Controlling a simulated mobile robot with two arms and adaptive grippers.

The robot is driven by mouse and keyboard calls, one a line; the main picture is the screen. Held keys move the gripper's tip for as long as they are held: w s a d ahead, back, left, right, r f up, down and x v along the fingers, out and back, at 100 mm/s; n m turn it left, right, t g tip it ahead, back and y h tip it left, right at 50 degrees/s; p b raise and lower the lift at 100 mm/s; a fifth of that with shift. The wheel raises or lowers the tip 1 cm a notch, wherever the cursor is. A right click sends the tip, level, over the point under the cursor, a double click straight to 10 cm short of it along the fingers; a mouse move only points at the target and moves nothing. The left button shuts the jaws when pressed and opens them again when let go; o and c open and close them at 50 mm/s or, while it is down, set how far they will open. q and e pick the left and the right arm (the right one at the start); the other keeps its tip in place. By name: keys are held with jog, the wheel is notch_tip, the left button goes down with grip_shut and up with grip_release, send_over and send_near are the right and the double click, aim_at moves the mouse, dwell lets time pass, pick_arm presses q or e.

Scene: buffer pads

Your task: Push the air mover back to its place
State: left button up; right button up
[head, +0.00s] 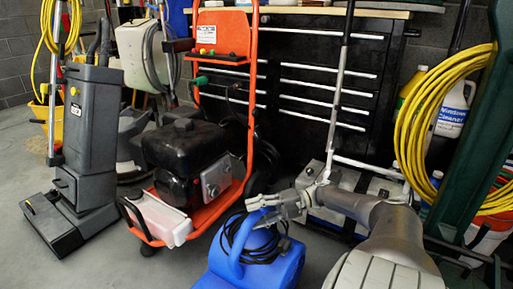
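The blue air mover (257,268) stands on the floor at the bottom middle of the head view, cut off by the lower edge. A dark cord lies coiled on its top by its raised handle (238,238). My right gripper (254,212) is at the top of this handle, its grey fingers pointing left. They overlap the handle in the picture; I cannot tell whether they touch it or how far apart they are. My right arm comes in from the lower right. My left gripper is not in view.
An orange-framed machine (205,204) with a black engine stands just behind and left of the air mover. A grey floor cleaner (88,140) is at the left. A black drawer cabinet (315,85) stands behind. A yellow hose (415,125) hangs at the right. Bare floor (120,265) shows front left.

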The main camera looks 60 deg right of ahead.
jog(key=shift+f, duration=0.1)
jog(key=shift+v, duration=3.75)
